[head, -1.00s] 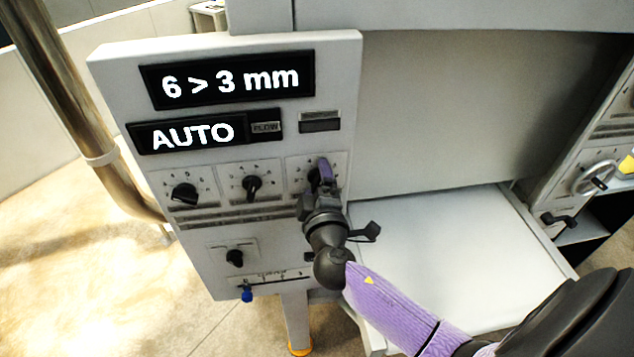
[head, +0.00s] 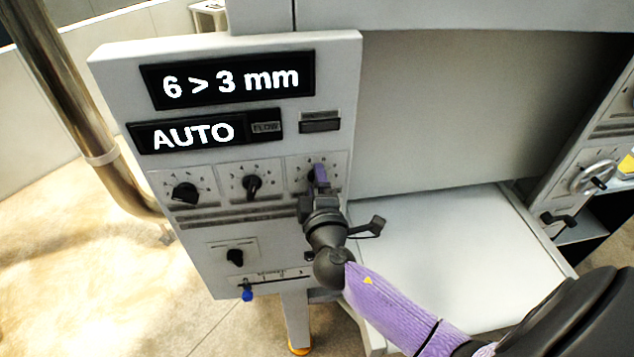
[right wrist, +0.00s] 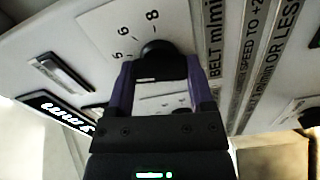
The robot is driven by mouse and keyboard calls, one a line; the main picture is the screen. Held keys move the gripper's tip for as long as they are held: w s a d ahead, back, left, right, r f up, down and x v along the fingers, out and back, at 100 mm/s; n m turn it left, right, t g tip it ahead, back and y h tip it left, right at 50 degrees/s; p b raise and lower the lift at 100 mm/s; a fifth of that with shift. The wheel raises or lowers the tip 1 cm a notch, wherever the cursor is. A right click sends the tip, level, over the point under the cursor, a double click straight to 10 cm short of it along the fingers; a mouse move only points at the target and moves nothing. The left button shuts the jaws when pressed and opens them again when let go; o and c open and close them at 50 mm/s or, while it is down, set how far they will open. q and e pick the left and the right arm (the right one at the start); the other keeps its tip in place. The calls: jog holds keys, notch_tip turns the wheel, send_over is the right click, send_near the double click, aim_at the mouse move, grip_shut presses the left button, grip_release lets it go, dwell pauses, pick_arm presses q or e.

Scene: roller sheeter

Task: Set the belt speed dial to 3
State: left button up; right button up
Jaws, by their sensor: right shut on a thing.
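The belt speed dial is a black knob (right wrist: 158,50) on a white numbered plate. In the right wrist view 5, 6 and 8 show beside it, and a strip reading BELT m/min runs close by. In the head view this dial (head: 311,174) is the rightmost of the upper row of three, partly covered by my gripper. My right gripper (head: 319,177), with purple fingers, is shut on the knob, one finger on each side in the right wrist view (right wrist: 160,66). The knob's pointer and lower numbers are hidden. My left gripper is not in view.
Two other black dials, left (head: 185,193) and middle (head: 252,186), sit beside it. Below are a small knob (head: 235,257) and a blue-tipped slider (head: 247,295). Displays read 6 > 3 mm (head: 231,81) and AUTO (head: 193,135). A pale tray surface (head: 455,260) lies right of the panel.

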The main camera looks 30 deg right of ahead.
jog(key=n, duration=0.3)
jog(key=shift+n, duration=0.3)
jog(key=n+p, duration=0.1)
jog(key=n, duration=0.2)
jog(key=shift+f+n, duration=0.1)
jog(key=shift+n, duration=0.2)
jog(key=n+p, duration=0.2)
jog(key=n, duration=0.4)
jog(key=shift+d+f+n, duration=0.1)
jog(key=shift+f+n, duration=0.05)
jog(key=shift+n, duration=0.15)
jog(key=o, duration=1.2)
jog(key=shift+o, duration=0.2)
jog(key=shift+s, duration=0.1)
